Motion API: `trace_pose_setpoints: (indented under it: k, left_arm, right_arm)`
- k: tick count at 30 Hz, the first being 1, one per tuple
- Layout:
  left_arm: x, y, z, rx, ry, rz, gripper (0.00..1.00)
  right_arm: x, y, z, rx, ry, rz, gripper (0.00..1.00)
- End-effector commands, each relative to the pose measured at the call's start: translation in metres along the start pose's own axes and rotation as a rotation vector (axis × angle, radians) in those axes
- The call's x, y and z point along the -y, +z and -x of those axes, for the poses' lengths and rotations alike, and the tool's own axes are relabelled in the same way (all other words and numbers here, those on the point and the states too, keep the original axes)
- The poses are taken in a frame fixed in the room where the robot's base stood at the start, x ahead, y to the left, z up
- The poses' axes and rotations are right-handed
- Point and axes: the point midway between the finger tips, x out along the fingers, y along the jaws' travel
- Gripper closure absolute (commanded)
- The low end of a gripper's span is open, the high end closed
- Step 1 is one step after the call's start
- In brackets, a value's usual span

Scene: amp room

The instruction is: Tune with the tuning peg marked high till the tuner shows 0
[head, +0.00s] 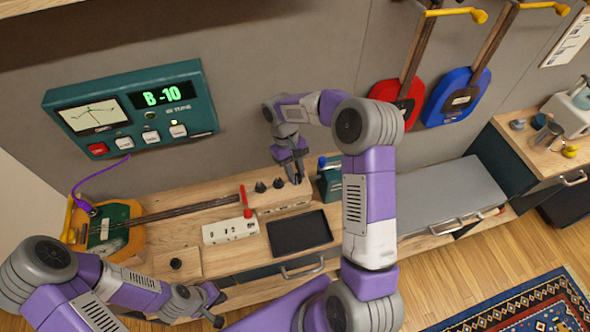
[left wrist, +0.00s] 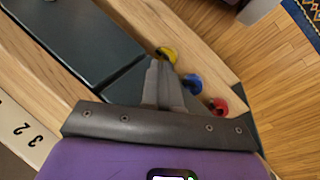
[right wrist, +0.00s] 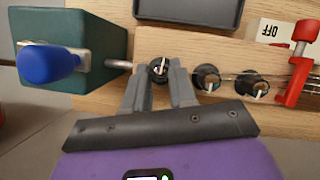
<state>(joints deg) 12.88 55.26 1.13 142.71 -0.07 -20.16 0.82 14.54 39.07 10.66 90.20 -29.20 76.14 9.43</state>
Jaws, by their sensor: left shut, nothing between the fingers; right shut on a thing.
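The teal tuner (head: 130,108) on the wall shows "B -10" in green on its display (head: 161,96). Its needle dial is at the left. My right gripper (head: 297,172) is shut on a dark tuning peg (right wrist: 158,68) at the end of the peg row, between the fingers in the right wrist view. Two more dark pegs (right wrist: 207,77) (right wrist: 251,85) stand free beside it. The markings by the pegs are too small to read. My left gripper (head: 217,306) is shut and empty by the bench front; its fingertips (left wrist: 165,75) are near the yellow knob.
A teal box with a blue knob (right wrist: 48,64) stands close beside my right gripper. A red clamp (head: 246,203) sits on the neck of the guitar-like instrument (head: 110,228). A dark tray (head: 300,232) lies in front of the pegs. Yellow (left wrist: 167,54), blue (left wrist: 192,84) and red (left wrist: 218,106) knobs line the bench edge.

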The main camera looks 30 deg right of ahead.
Motion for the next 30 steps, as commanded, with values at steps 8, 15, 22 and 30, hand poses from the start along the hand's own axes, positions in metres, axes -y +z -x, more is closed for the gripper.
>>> trace_pose_setpoints:
  k: [8,15,22,30]
  left_arm:
    - [-0.002,0.0002,0.0053,0.0,0.0,0.0,1.0]
    - [-0.0025,0.0003,0.0066,0.0,0.0,0.0,1.0]
    - [-0.0025,0.0003,0.0067,0.0,0.0,0.0,1.0]
    - [-0.0025,0.0003,0.0067,0.0,0.0,0.0,1.0]
  right_arm:
    - [-0.0007,0.0,0.001,-0.001,-0.059,-0.142,1.0]
    - [-0.0012,-0.0002,0.0005,-0.002,-0.083,-0.198,1.0]
    - [-0.0011,-0.0004,0.0003,-0.003,-0.087,-0.208,1.0]
    - [-0.0011,-0.0004,0.0003,-0.003,-0.086,-0.207,0.67]
